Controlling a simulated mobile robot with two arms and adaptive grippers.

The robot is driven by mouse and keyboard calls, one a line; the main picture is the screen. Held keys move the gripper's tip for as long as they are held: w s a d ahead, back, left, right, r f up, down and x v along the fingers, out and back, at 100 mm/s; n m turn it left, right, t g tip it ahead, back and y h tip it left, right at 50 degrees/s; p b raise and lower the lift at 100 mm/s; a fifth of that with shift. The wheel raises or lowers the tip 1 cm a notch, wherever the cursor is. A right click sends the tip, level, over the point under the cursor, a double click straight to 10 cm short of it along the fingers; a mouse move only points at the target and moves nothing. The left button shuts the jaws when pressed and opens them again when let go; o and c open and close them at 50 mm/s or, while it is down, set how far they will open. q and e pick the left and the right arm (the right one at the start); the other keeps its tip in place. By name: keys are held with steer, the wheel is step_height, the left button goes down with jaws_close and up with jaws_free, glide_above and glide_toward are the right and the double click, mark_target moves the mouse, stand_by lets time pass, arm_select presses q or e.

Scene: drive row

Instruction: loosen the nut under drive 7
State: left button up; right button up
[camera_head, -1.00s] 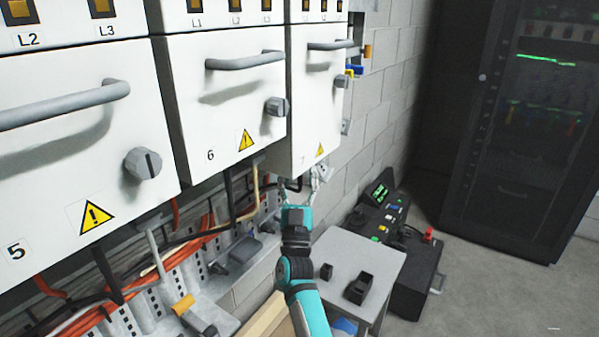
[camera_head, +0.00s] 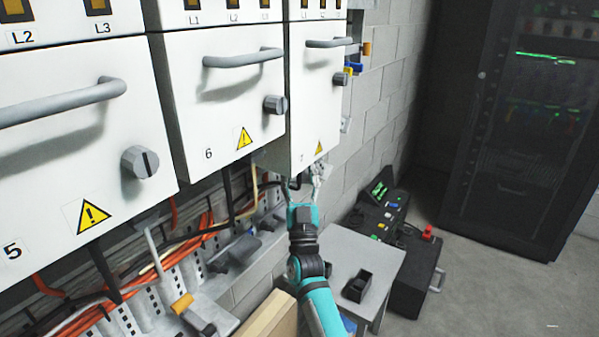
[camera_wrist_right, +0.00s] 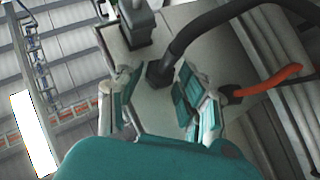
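Drive 7 (camera_head: 316,95) is the farthest white cabinet in the row in the head view, with a handle, a knob and a yellow warning sign. My right gripper (camera_head: 302,184) is at its lower edge, pointing up. In the right wrist view, the gripper (camera_wrist_right: 158,98) is open, its two fingers apart below the drive's pale underside (camera_wrist_right: 220,45). A black nut-like fitting (camera_wrist_right: 158,74) at the end of a thick black cable (camera_wrist_right: 205,28) shows between and beyond the fingertips. I cannot tell whether the fingers touch it. My left gripper is not in view.
Drive 6 (camera_head: 225,105) stands left of drive 7. An orange cable (camera_wrist_right: 270,82) runs close to one finger. Cables and a slotted duct (camera_head: 160,285) lie below the drives. A grey table (camera_head: 385,262) with a black holder (camera_head: 357,286) stands right of my arm.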

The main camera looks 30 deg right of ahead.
steer(key=shift+o, duration=1)
steer(key=v, duration=1.2)
steer(key=shift+w+f, duration=0.1)
